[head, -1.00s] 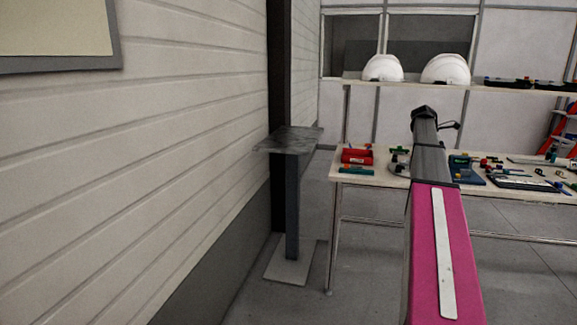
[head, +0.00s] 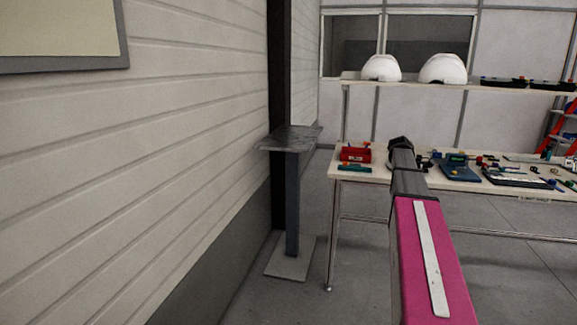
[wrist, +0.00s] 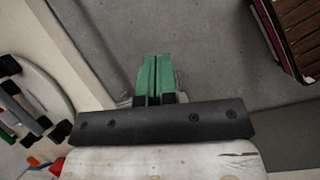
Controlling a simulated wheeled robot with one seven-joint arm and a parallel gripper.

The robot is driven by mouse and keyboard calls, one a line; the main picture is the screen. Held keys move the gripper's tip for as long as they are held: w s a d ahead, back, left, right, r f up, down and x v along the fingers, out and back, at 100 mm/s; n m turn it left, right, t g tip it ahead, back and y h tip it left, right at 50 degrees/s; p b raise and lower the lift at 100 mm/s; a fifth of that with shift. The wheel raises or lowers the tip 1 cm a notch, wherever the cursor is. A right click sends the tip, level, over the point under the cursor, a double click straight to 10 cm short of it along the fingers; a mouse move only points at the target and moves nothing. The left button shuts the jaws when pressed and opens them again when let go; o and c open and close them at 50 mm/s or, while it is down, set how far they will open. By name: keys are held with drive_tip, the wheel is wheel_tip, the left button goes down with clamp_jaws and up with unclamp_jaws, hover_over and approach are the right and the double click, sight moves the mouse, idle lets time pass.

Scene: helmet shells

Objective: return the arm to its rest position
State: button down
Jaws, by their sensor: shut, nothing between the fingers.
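My arm (head: 432,262), pink with a pale strip and a dark grey end section, reaches forward in the head view. Grey floor (wrist: 190,45) lies beneath the fingers.
A workbench (head: 352,178) holds a red box (head: 355,153), a blue tray (head: 460,172) and several small parts. Two white helmet shells (head: 381,69) (head: 443,69) sit on the shelf above. A grey pedestal (head: 292,205) stands left, by the wall.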

drive_tip(key=s+a+f+m+y, duration=0.2)
drive_tip(key=s+a+f+m, duration=0.3)
drive_tip(key=s+a+f, duration=0.7)
drive_tip(key=s+a+f+m+t+y, duration=0.1)
drive_tip(key=s+a+f+m, duration=0.5)
drive_tip(key=s+a+f, duration=0.7)
drive_tip(key=a+f+y, duration=0.1)
drive_tip(key=a+f, duration=0.1)
drive_tip(key=a, duration=0.5)
drive_tip(key=shift+s+y, duration=0.3)
drive_tip(key=shift+y, duration=0.1)
